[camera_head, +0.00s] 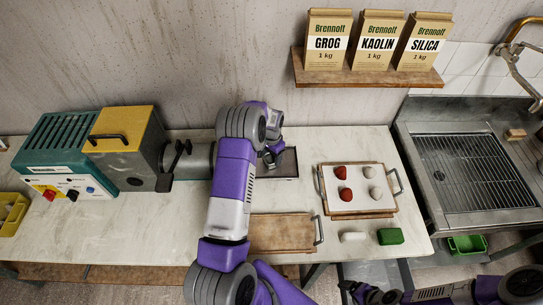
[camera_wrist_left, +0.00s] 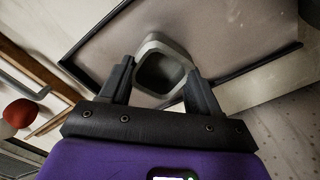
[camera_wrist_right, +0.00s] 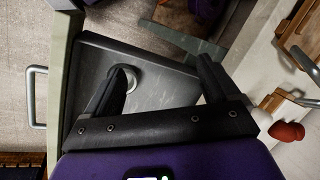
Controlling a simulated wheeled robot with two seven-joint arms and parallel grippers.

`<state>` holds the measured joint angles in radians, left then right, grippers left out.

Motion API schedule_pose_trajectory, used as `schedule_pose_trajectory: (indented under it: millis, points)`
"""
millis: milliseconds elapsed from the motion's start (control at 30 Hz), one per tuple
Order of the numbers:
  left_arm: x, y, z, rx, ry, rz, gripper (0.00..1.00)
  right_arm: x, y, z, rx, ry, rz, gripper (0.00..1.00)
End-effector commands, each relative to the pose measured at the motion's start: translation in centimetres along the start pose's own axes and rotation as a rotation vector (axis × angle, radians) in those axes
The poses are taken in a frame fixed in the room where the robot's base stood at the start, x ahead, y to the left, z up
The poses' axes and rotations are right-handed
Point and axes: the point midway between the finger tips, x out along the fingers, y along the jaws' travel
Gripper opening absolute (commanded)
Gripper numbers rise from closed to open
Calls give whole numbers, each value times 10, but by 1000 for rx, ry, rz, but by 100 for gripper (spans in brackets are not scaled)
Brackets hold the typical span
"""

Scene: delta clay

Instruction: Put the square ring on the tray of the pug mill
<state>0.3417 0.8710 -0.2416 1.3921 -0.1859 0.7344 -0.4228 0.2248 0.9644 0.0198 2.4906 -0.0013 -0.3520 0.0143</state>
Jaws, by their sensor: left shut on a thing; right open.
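The square ring (camera_wrist_left: 157,44) is a grey, hollow piece with rounded corners, seen between the fingers of my left gripper (camera_wrist_left: 160,78) in the left wrist view. That gripper is shut on it. The ring is over the dark-rimmed tray (camera_wrist_left: 235,32) of the pug mill; I cannot tell if it touches the tray floor. In the head view my left gripper (camera_head: 271,158) is at the tray (camera_head: 290,165), and the ring cannot be made out. The pug mill (camera_head: 128,150) is green, yellow and grey. My right gripper (camera_wrist_right: 165,78) is open and empty.
A wooden board (camera_head: 282,233) lies in front of the tray. A handled tray (camera_head: 358,209) with red and pale lumps stands to its right, near a white block (camera_head: 353,237) and a green block (camera_head: 390,236). A steel sink (camera_head: 428,150) is at the far right.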

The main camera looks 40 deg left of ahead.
Motion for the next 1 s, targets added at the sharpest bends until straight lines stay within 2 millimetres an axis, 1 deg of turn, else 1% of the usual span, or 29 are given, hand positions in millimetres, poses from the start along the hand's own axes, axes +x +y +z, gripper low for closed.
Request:
schedule_pose_trajectory:
  millis: [167, 200, 333, 600, 733, 867, 1000]
  points:
    - [6, 0, 0, 0, 0, 0, 27, 6, 2, 0, 0, 0, 0, 89]
    - [5, 0, 0, 0, -1, 0, 68, 4, 2, 0, 0, 0, 0, 89]
    - [4, 0, 0, 0, -1, 0, 88, 4, 2, 0, 0, 0, 0, 89]
    - [4, 0, 0, 0, -1, 0, 88, 3, 1, 0, 0, 0, 0, 89]
    - [-3, 0, 0, 0, -1, 0, 88, -2, -1, 0, 0, 0, 0, 89]
    - [-25, 0, -1, 0, 4, -1, 88, -1, 0, 0, 0, 0, 0, 89]
    - [-57, 0, -1, 0, 5, -1, 88, -1, 0, 0, 0, 0, 0, 89]
